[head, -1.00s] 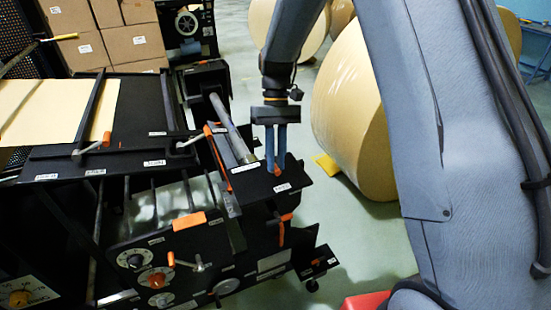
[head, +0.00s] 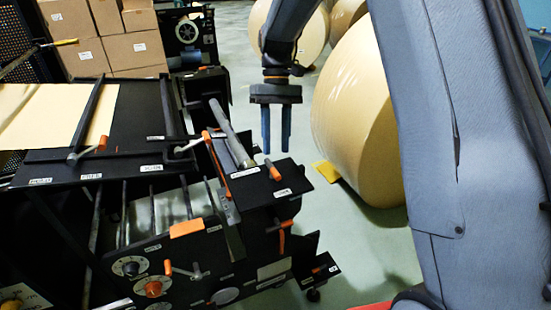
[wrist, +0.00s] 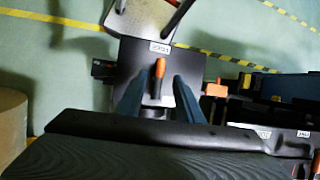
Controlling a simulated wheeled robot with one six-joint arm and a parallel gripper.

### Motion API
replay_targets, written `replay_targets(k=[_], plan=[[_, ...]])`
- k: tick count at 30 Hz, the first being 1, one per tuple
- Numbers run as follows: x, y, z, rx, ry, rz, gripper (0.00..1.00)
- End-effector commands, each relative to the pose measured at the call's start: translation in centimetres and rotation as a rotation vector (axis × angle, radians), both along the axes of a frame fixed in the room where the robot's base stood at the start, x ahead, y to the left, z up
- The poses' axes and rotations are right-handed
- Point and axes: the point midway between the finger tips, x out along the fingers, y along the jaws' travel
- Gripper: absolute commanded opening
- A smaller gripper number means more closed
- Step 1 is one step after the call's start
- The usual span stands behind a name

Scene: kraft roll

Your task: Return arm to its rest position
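My gripper (head: 276,135) hangs with its two blue fingers pointing down, above the black end plate of the machine (head: 287,184). The fingers are apart with nothing between them. In the wrist view, the fingers (wrist: 158,100) stand on either side of an orange-handled lever (wrist: 159,70) on the black plate below. The lever appears beyond the fingertips, not held. My grey-blue arm fills the right side of the head view.
The black machine (head: 150,160) with orange handles fills the left and centre. A large kraft roll (head: 355,120) stands behind the gripper to the right, with a yellow wedge (head: 326,174) beside it. Cardboard boxes (head: 125,40) are stacked at the back left. Green floor lies between machine and roll.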

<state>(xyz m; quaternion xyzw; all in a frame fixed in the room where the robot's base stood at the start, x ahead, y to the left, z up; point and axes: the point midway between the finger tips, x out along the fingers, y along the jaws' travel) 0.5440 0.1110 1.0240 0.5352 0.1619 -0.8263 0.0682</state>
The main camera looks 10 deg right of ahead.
Motion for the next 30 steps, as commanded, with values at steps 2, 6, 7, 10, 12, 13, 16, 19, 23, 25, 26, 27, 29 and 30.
replay_targets(k=[2, 6, 7, 10, 12, 13, 16, 19, 23, 25, 26, 27, 29, 30], plan=[[0.5, 0.0, 0.7, 0.001, -0.002, 0.0, 0.33], [0.7, -0.1, 1.6, 0.0, -0.001, 0.0, 0.33], [0.8, -0.1, 1.6, 0.0, -0.001, 0.0, 0.33], [0.8, -0.1, 1.7, 0.0, 0.0, 0.0, 0.33], [0.7, -0.1, 1.7, 0.0, 0.0, 0.0, 0.33], [0.7, -0.1, 1.7, 0.0, 0.0, 0.0, 0.33], [0.6, -0.2, 1.7, -0.001, -0.002, -0.002, 0.33], [0.0, -0.8, 1.5, -0.009, -0.024, -0.019, 0.33], [-2.2, -2.9, 0.8, -0.034, -0.103, -0.075, 0.33], [-4.1, -4.4, 0.1, -0.051, -0.162, -0.116, 0.33], [-4.9, -5.0, -0.1, -0.059, -0.19, -0.135, 0.33], [-6.0, -5.8, -0.5, -0.067, -0.226, -0.158, 0.33], [-7.9, -7.0, -1.1, -0.081, -0.28, -0.191, 0.33], [-9.1, -7.7, -1.5, -0.087, -0.315, -0.212, 0.33]])
